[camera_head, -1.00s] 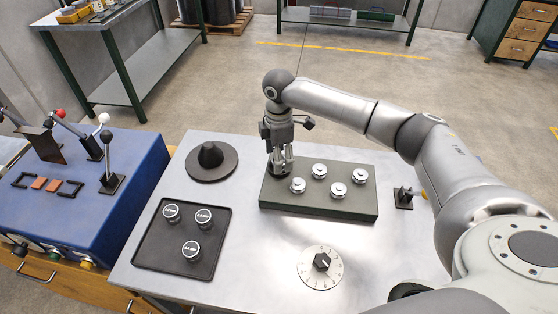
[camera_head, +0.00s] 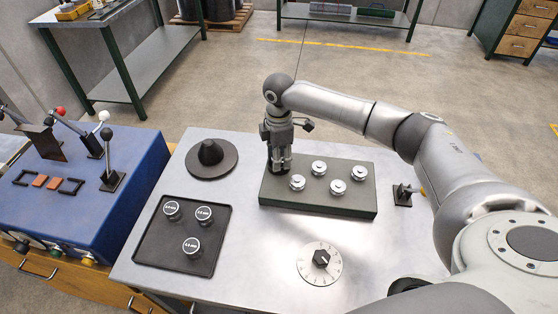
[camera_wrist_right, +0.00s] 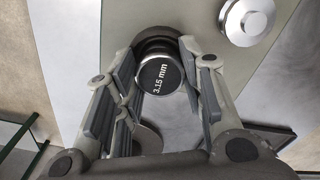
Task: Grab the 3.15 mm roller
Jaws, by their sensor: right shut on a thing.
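The 3.15 mm roller (camera_wrist_right: 160,76) is a dark cylinder with a white-lettered label, seen from above in the right wrist view. My right gripper (camera_head: 280,170) is over the left end of the green-grey block, and the roller is hidden behind its fingers in the head view. In the right wrist view the fingers of my right gripper (camera_wrist_right: 165,95) are on both sides of the roller, shut on it. I cannot tell whether the roller is lifted from the block. My left gripper is not in view.
The green-grey block (camera_head: 320,202) bears several silver-topped pieces (camera_head: 338,187). A black tray (camera_head: 160,258) with three labelled rollers (camera_head: 204,215) lies front left.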

